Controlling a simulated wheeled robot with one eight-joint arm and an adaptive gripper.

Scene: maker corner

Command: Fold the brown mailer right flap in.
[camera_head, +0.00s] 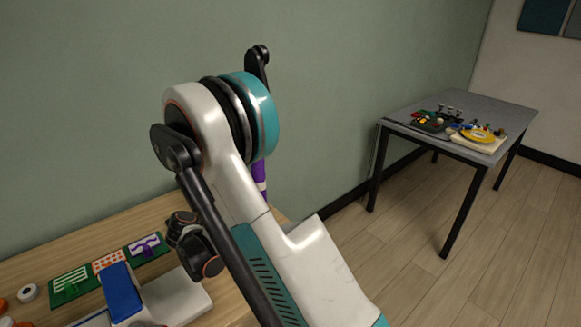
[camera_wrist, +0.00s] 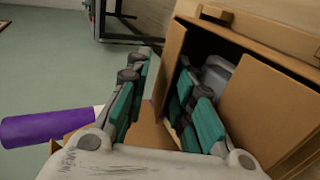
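The brown mailer, an open cardboard box (camera_wrist: 270,40), fills the right of the wrist view. One upright brown panel (camera_wrist: 172,58) stands at its near left edge, and another broad brown panel (camera_wrist: 265,110) shows at the right. I cannot tell for sure which is the right flap. My gripper (camera_wrist: 160,85) has its teal-padded fingers apart, with the upright panel's edge between them. The left finger is outside the box and the right finger is over its opening. In the head view my arm hides the gripper and the mailer.
Grey items (camera_wrist: 215,72) lie inside the box. A purple cylinder (camera_wrist: 45,128) is left of the gripper. The wooden table (camera_head: 95,228) holds green cards (camera_head: 72,286) and a blue item (camera_head: 121,291). A grey table (camera_head: 470,102) with tools stands far right, with clear floor before it.

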